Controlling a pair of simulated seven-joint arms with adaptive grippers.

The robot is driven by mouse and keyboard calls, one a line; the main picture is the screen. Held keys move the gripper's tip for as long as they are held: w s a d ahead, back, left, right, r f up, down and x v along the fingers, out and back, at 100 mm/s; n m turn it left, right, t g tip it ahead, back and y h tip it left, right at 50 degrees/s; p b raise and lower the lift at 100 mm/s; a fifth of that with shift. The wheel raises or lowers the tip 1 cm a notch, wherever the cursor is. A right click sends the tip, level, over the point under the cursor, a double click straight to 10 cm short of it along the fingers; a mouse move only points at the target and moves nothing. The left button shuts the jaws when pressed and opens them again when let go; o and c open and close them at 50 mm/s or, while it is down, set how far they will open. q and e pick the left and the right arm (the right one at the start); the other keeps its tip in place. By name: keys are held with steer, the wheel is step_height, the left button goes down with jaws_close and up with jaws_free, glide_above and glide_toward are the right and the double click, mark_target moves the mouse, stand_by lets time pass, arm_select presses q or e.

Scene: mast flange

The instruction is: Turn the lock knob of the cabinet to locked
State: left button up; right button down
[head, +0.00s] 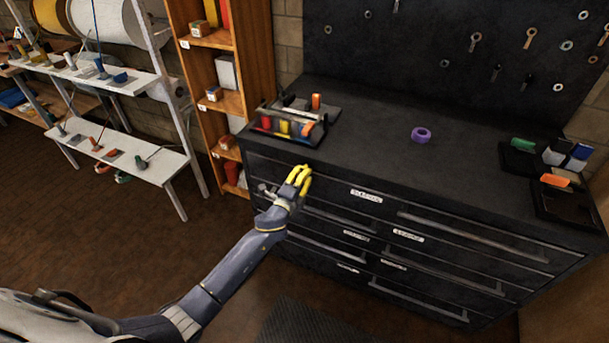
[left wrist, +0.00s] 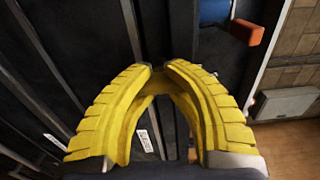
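The black cabinet (head: 480,215) has several drawers with long bar handles and white labels. My left gripper (head: 304,177) has yellow fingers and is at the upper left of the cabinet's front, close to the drawer faces. In the left wrist view its two fingertips (left wrist: 160,68) are close together against the dark cabinet front (left wrist: 75,45). Whether something small is between them cannot be told. I cannot make out the lock knob; the fingers may hide it. My right gripper is not in view.
A tool tray (head: 290,138) with coloured items stands on the cabinet's left top. A purple ring (head: 421,135) lies mid-top; dark trays (head: 570,205) are at right. A wooden shelf (head: 258,60) and white rack (head: 150,165) stand left. The floor in front has free room.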

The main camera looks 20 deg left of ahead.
arm_select(q)
steer(key=o, duration=0.4)
steer(key=shift+c, duration=0.2)
steer(key=o, duration=0.3)
stand_by(0.7)
steer(key=shift+s, duration=0.15)
steer(key=shift+o, duration=0.2)
steer(key=shift+s+f, duration=0.15)
steer(key=shift+s, duration=0.1)
steer(key=o, duration=0.6)
steer(key=s, duration=0.4)
steer(key=shift+f, duration=0.15)
steer(key=shift+s+a+r, duration=0.1)
steer(key=shift+s+a, duration=0.2)
steer(key=shift+s, duration=0.9)
steer(key=shift+s+a+r, duration=0.1)
steer(key=shift+s+a, duration=0.15)
steer(key=shift+s, duration=0.9)
steer(key=shift+s+a+r, duration=0.1)
steer(key=shift+s+a, duration=0.2)
steer(key=shift+s, duration=0.9)
